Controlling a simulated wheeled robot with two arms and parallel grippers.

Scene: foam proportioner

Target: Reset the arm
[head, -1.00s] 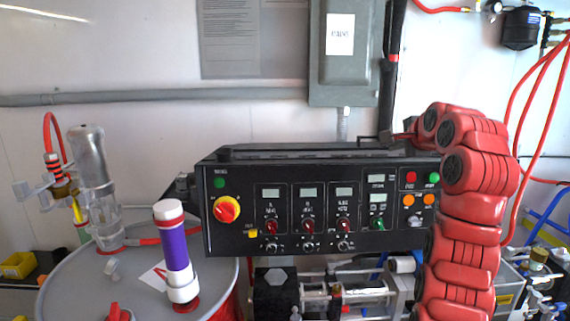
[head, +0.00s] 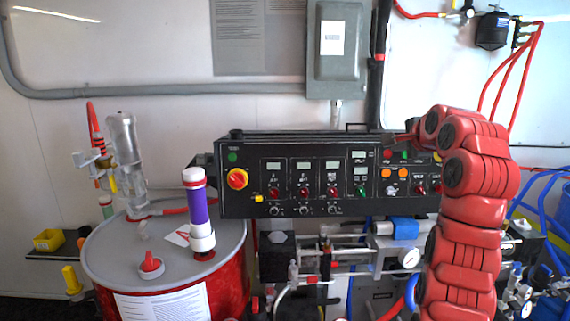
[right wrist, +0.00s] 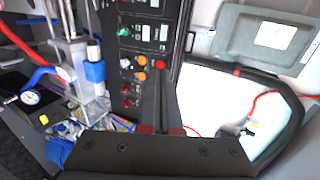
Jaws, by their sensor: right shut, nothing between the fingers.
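My right arm (head: 470,205), red and jointed, rises at the right of the head view and bends over at the top. Its gripper (head: 402,138) is small and partly hidden behind the arm's end, in front of the black control panel (head: 262,207). In the right wrist view, the gripper (right wrist: 166,100) is shut and empty, its dark fingers together. The panel's lights and knobs (right wrist: 143,76) are beyond and left of the fingers. I cannot tell the exact gap to the panel. My left gripper is not in view.
A red drum (head: 232,280) with a grey lid stands at left, carrying a purple-and-white cylinder (head: 197,212) and a clear tube pump (head: 126,150). Pipes and gauges (head: 409,257) fill the space below the panel. A grey electrical box (head: 334,70) hangs above.

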